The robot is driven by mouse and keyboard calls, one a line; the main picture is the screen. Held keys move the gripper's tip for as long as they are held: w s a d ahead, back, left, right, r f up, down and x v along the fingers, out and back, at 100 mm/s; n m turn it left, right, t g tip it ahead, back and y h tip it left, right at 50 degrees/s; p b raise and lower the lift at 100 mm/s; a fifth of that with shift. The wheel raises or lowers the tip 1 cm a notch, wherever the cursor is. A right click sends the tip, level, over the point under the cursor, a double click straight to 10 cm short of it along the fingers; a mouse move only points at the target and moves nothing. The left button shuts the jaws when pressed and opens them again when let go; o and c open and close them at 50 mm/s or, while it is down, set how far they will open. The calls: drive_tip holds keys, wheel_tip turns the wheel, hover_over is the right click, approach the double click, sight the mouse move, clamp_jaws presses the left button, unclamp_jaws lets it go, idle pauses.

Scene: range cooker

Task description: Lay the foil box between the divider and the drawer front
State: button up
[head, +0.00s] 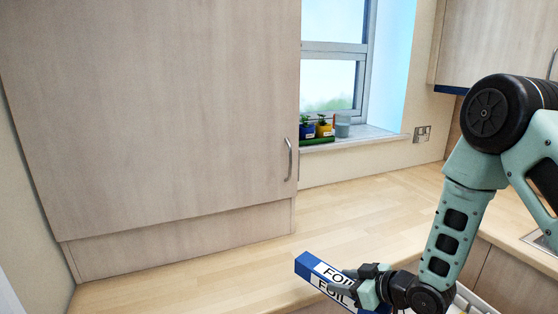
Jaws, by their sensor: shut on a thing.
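The foil box (316,268) is a long blue box with white sides lettered FOIL, low in the head view right of centre. My gripper (353,284) is shut on it, and the box's blue end sticks out up and to the left of the fingers. The box is held tilted in the picture, in front of the wooden worktop's front edge. Its lower right part is hidden behind my gripper and by the frame's bottom edge. A pale rim (474,300), perhaps of an open drawer, shows at the bottom right. I cannot make out the divider or the drawer front.
The wooden worktop (215,268) is clear across the middle. A tall wooden cabinet (160,110) stands on it at the left. Small potted plants (324,127) and a grey cup (342,126) stand on the window sill. A sink edge (540,240) shows at the far right.

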drive_tip(key=d+f+m+t+h, duration=0.1)
drive_tip(key=d, duration=0.1)
drive_tip(key=d+m+h, duration=0.1)
drive_tip(key=d+m, duration=0.1)
drive_tip(key=d, duration=0.1)
drive_tip(key=w+d+f+m+t+h, duration=0.1)
drive_tip(key=d+h, duration=0.1)
drive_tip(key=d, duration=0.1)
drive_tip(key=shift+f+m+t, duration=0.3)
drive_tip(key=shift+m, duration=0.1)
drive_tip(key=s+d+f+m+h, duration=0.1)
drive_tip(key=d+m+h, duration=0.2)
drive_tip(key=d, duration=0.5)
drive_tip(key=shift+s+f+m+t+h, duration=0.25)
drive_tip(key=shift+m+t+h, duration=0.15)
drive_tip(key=shift+h, duration=0.2)
wheel_tip(320, 180, down, 8)
drive_tip(key=b, duration=0.8)
drive_tip(key=v, duration=0.4)
drive_tip(key=shift+s+d, duration=0.15)
drive_tip(key=shift+s, duration=0.1)
drive_tip(key=shift+s+r, duration=0.25)
